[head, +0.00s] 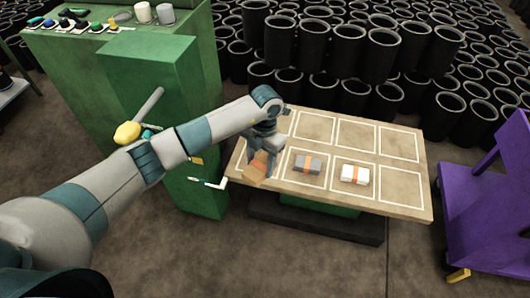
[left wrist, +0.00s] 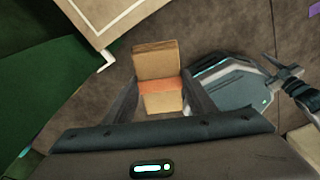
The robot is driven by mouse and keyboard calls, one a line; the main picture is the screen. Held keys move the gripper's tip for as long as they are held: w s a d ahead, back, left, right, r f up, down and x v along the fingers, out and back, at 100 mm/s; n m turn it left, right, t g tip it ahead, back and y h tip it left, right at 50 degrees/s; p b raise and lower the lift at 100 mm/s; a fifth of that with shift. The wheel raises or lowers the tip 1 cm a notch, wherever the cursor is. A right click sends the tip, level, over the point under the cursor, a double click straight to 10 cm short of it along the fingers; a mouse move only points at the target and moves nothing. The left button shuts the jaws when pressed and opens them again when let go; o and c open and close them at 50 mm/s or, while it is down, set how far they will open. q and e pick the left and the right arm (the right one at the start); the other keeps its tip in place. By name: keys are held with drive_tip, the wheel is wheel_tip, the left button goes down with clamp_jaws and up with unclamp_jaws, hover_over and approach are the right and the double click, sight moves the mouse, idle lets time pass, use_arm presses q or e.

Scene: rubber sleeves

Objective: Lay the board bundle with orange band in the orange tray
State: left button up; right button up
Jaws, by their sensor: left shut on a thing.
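The brown board bundle (head: 255,172) with an orange band is held in my left gripper (head: 262,157), at the front left end of the table in the head view. In the left wrist view the bundle (left wrist: 157,62) sits between the two fingers (left wrist: 160,97), with the orange band across it near the fingertips. The gripper is shut on it, and the floor shows behind it in that view. I see no orange tray in either view. My right gripper is not in view.
The table (head: 400,207) has white outlined squares. A grey bundle (head: 307,164) and a white bundle (head: 355,175), both with orange bands, lie in front squares. A green cabinet (head: 150,75) stands left, a purple cart (head: 490,215) right, and many black cylinders (head: 330,45) behind.

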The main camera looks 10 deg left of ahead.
use_arm(q)
drive_tip(key=m, duration=0.1)
drive_tip(key=r+m, duration=0.1)
drive_tip(key=a+m, duration=0.1)
drive_tip(key=shift+s+r+m, duration=0.25)
drive_tip(key=shift+r+m, duration=0.1)
drive_tip(key=shift+m, duration=0.05)
drive_tip(key=s+r+m, duration=0.1)
drive_tip(key=m, duration=0.3)
drive_tip(key=a+r+m+t, duration=0.1)
drive_tip(key=r+m, duration=0.1)
drive_tip(key=m, duration=0.2)
drive_tip(key=s+a+r+m, duration=0.1)
drive_tip(key=m, duration=0.2)
drive_tip(key=shift+s+a+r+m+t+y+p, duration=0.15)
drive_tip(key=shift+s+r+m+t+y+p, duration=0.15)
drive_tip(key=shift+s+m+y+p, duration=0.1)
drive_tip(key=s+a+r+m+t+h, duration=0.1)
drive_tip(key=s+a+r+m, duration=0.2)
drive_tip(key=m, duration=1.2)
drive_tip(key=shift+s+r+p, duration=0.35)
drive_tip(key=shift+s+r, duration=0.6)
drive_tip(key=shift+s, duration=0.3)
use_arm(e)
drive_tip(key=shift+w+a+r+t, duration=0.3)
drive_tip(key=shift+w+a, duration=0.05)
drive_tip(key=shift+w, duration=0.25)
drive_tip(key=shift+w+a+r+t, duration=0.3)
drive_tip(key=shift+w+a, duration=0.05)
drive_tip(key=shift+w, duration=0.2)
